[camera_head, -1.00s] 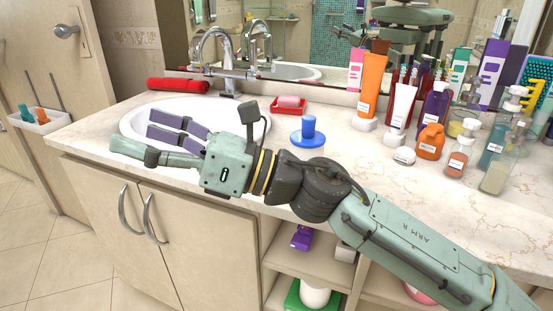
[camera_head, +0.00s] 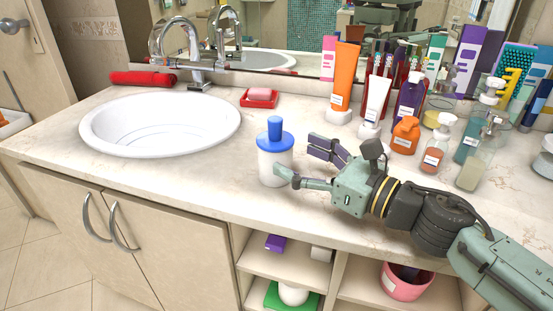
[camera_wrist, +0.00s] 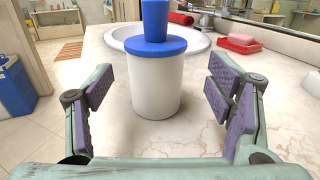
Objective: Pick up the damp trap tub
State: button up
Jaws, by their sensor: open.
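The damp trap tub appears to be the white tub with a blue lid and blue knob (camera_head: 275,164), upright on the counter to the right of the sink. My gripper (camera_head: 296,165) is just right of the tub, pointing at it, with one finger near the tub's front side. In the wrist view the tub (camera_wrist: 155,88) stands straight ahead, centred between the two spread fingers (camera_wrist: 163,105). Both purple-padded fingers are apart from it, with counter visible on each side. The gripper is open and empty. The top of the knob is cut off in the wrist view.
A white sink (camera_head: 160,124) lies left of the tub, with a red soap dish (camera_head: 259,98) behind it. Several bottles, including an orange one (camera_head: 404,135), and tubes crowd the back right. The counter's front edge (camera_head: 150,179) is close.

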aim_at(288, 152)
jog(key=p+x, duration=0.1)
jog(key=x, duration=0.1)
jog(key=p+x, duration=0.1)
jog(key=x, duration=0.2)
jog(key=shift+s+a+r+p, duration=0.2)
jog(key=shift+s+r+p, duration=0.05)
jog(key=shift+p, duration=0.05)
jog(key=shift+w+a+f, duration=0.15)
jog(key=shift+w+a, duration=0.15)
jog(key=shift+w, duration=0.05)
jog(key=shift+c, duration=0.5)
jog(key=c, duration=1.6)
